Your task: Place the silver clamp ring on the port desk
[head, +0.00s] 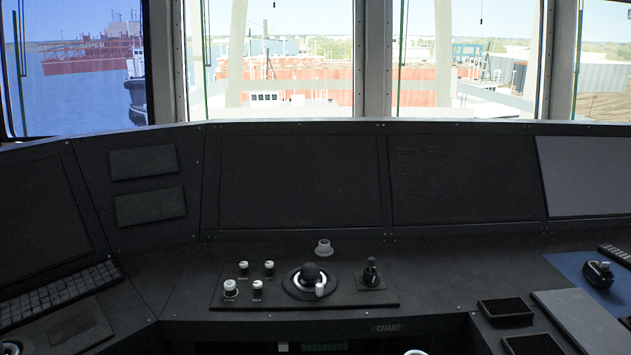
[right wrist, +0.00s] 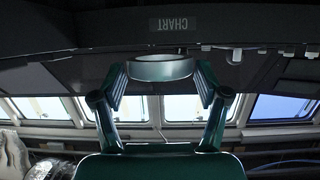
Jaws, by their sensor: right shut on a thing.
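The silver clamp ring (right wrist: 161,69) is a short, wide metal band between the two fingers of my right gripper (right wrist: 161,75), which is shut on it. In the right wrist view it is off the console, near the CHART label. In the head view a pale rounded edge (head: 415,352) at the bottom is probably the same ring, mostly cut off. The port desk (head: 128,312) is the dark angled console section at the left of the head view. My left gripper is not in view.
A keyboard (head: 62,293) and a dark pad (head: 62,332) take up much of the port desk. The centre desk carries a control panel (head: 385,299) with knobs and levers, and a small grey round fitting (head: 324,247). Dark boxes (head: 506,310) stand at right.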

